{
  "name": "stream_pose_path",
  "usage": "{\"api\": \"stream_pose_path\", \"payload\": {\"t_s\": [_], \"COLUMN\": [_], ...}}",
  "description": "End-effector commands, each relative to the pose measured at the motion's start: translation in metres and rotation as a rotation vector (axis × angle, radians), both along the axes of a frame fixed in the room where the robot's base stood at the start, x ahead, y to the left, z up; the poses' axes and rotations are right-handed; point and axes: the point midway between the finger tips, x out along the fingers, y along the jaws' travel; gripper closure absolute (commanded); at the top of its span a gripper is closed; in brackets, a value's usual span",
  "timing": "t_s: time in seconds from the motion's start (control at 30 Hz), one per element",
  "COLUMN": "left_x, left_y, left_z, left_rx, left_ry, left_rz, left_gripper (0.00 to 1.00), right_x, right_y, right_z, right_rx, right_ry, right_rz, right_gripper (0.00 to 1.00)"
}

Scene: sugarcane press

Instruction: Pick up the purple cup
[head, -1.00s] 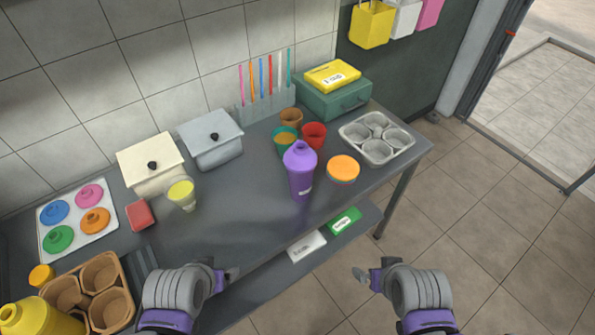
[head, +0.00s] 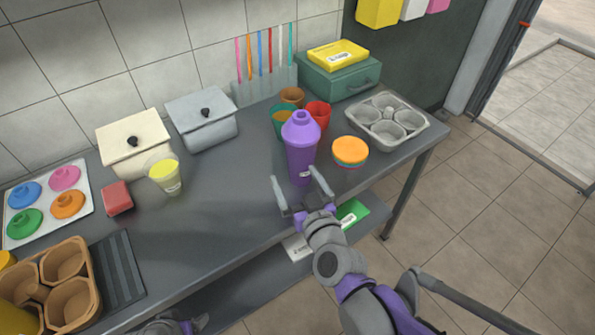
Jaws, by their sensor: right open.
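The purple cup (head: 301,150), a tall tapered shaker with a domed lid, stands upright on the grey table near its front edge. My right gripper (head: 294,176) is open and empty at the near side of the cup's lower part. One finger is left of the cup and the other is by its lower right side; I cannot tell whether either touches it. My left gripper (head: 182,325) is only partly in view at the bottom edge, and its jaws cannot be made out.
Close behind the cup are a green cup (head: 283,122), a red cup (head: 319,114) and a brown cup (head: 291,96). Table left of the cup is clear up to a yellow cup (head: 165,180).

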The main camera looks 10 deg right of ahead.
Motion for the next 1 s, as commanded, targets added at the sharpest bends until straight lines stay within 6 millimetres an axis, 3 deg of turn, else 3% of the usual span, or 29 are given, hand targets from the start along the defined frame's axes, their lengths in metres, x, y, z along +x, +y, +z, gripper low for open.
{"api": "stream_pose_path", "payload": {"t_s": [0.03, 0.2, 0.53, 0.83, 1.0], "left_x": [0.001, 0.002, 0.003, 0.003, 0.004], "left_y": [0.0, 0.0, 0.0, 0.0, 0.0], "left_z": [-0.023, -0.041, -0.049, -0.053, -0.061], "left_rx": [0.0, 0.0, 0.0, 0.0, 0.0], "left_ry": [0.008, 0.014, 0.017, 0.019, 0.021], "left_rz": [0.0, 0.0, 0.0, 0.0, 0.0], "left_gripper": [0.2, 0.2, 0.2, 0.2, 0.2], "right_x": [0.009, 0.021, 0.064, 0.085, 0.11], "right_y": [-0.005, -0.023, -0.032, -0.034, -0.039], "right_z": [-0.017, -0.026, -0.024, -0.024, -0.025], "right_rx": [0.0, -0.01, -0.014, -0.013, -0.015], "right_ry": [-0.041, -0.116, -0.128, -0.126, -0.127], "right_rz": [-0.044, -0.167, -0.193, -0.191, -0.191], "right_gripper": [0.0, 0.0, 0.0, 0.0, 0.0]}}
